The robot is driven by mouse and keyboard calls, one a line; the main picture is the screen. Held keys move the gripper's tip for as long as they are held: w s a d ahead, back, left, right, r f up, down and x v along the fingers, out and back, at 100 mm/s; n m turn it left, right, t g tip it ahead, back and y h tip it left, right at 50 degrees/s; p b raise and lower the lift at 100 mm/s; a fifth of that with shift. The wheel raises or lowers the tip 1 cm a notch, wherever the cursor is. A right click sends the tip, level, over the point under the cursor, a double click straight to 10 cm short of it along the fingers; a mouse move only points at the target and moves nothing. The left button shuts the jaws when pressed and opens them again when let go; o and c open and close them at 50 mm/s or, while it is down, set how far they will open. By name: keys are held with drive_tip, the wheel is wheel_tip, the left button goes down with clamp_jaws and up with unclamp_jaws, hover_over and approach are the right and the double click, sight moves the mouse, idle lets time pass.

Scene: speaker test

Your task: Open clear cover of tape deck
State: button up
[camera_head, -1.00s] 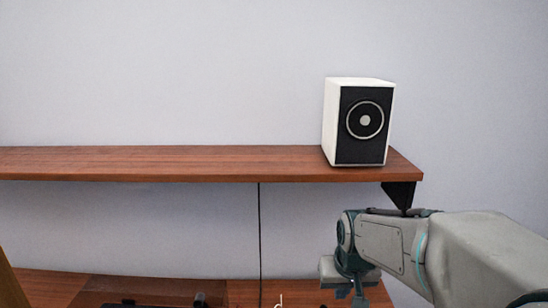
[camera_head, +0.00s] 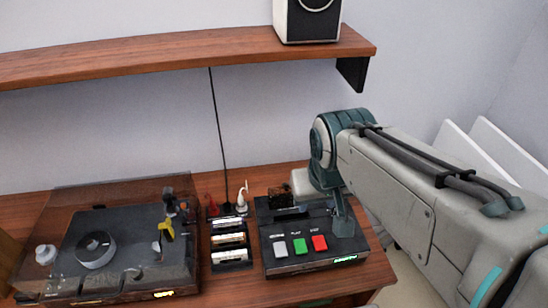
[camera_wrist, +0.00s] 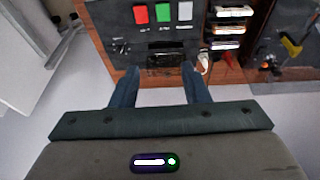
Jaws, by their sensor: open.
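The tape deck (camera_head: 330,266) is a black box on the right of the wooden desk, with grey, green and red buttons on top. It also shows upside down in the wrist view (camera_wrist: 119,26). A small dark, shiny part, seemingly the clear cover (camera_wrist: 166,60), lies at the deck's back edge beyond the buttons; my arm partly hides that area in the head view. My gripper (camera_wrist: 160,70) is open and empty, its two fingers on either side of that dark part in the picture. I cannot tell whether they touch it. In the head view my gripper (camera_head: 338,212) hangs over the deck's back right.
A turntable (camera_head: 120,245) stands at the left. A shelf (camera_head: 180,55) with a white speaker (camera_head: 308,20) hangs above. White panels (camera_head: 470,155) stand at the right.

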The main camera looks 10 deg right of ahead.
drive_tip(key=w+a+g+h, duration=0.1)
drive_tip(key=w+g+h, duration=0.1)
drive_tip(key=w, duration=0.7)
drive_tip(key=m+g+h, duration=0.1)
drive_tip(key=g+h, duration=0.1)
drive_tip(key=h, duration=0.1)
hover_over(287, 193)
drive_tip(key=w+a, duration=0.7)
wheel_tip(287, 193, down, 12)
drive_tip(key=p+x, duration=0.2)
drive_tip(key=x, duration=1.1)
drive_tip(key=shift+s+d+p, duration=0.15)
drive_tip(key=shift+d+p, duration=0.15)
drive_tip(key=shift+r, duration=0.15)
clamp_jaws()
